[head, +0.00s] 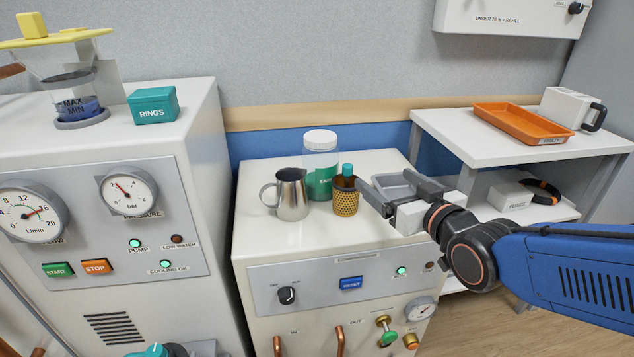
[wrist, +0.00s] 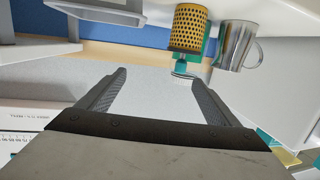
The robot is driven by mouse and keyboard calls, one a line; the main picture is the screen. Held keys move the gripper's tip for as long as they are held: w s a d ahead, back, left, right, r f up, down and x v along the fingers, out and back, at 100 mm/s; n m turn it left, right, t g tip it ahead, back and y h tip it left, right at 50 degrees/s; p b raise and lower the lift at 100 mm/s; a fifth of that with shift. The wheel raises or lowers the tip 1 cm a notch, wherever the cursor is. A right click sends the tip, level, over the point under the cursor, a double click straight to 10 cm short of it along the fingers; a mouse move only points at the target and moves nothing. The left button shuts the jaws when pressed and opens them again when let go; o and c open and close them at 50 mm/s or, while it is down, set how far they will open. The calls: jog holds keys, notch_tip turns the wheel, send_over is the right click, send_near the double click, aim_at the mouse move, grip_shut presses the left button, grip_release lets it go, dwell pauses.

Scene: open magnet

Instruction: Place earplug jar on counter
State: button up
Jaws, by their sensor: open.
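The earplug jar (head: 321,180), clear with a white lid and a green label partly reading "EAR", stands upright on top of the white cabinet (head: 260,240). My gripper (head: 388,186) is open and empty, to the right of the jar and apart from it. A perforated brass cup with a teal-topped item stands between them. In the wrist view my gripper's fingers (wrist: 158,78) are spread with nothing between them. The jar's white lid (wrist: 187,75) shows there beyond the right finger, with the rest mostly hidden behind the cup.
The perforated cup (head: 345,201) and a steel jug (head: 292,197) stand close in front of the jar. A teal RINGS box (head: 153,105) sits on the left machine. An orange tray (head: 522,122) lies on the right shelf unit (head: 455,145). The cabinet top's front is clear.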

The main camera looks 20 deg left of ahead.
aim_at(327, 149)
jog(key=s+a+r+n+y, duration=0.1)
jog(key=s+a+r+y, duration=0.15)
jog(key=a, duration=0.35)
jog(key=x, duration=0.7)
jog(key=f+x, duration=0.1)
jog(key=x, duration=0.3)
jog(key=shift+w+a, duration=0.25)
jog(key=shift+r+x, duration=0.15)
jog(key=shift+x, duration=1.2)
jog(key=shift+r+x, duration=0.1)
jog(key=shift+x, duration=1.25)
jog(key=shift+c, duration=0.7)
jog(key=c, duration=1.7)
jog(key=shift+r, duration=0.15)
jog(key=shift+c, duration=0.8)
